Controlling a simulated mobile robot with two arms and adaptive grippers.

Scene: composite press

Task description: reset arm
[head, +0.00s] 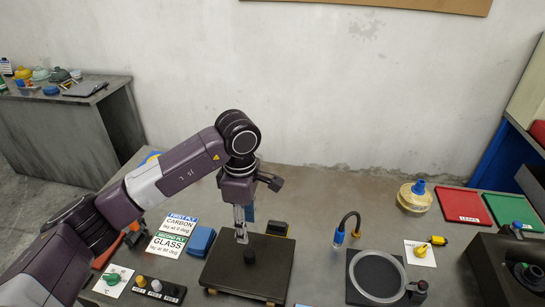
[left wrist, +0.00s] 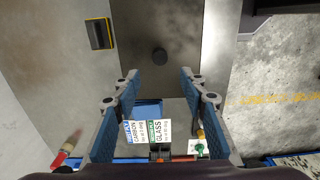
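My left arm reaches in from the left in the head view. I cannot tell how far the fingertips are above the plate. My right gripper is in neither view.
Ply cards (head: 175,232) and a blue block (head: 201,241) lie left of the plate. A yellow-black block (head: 277,229) sits behind it. A clear ring on a black mat (head: 356,290), a yellow jar (head: 413,197), a red tray (head: 461,205) and a green tray (head: 511,211) are to the right.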

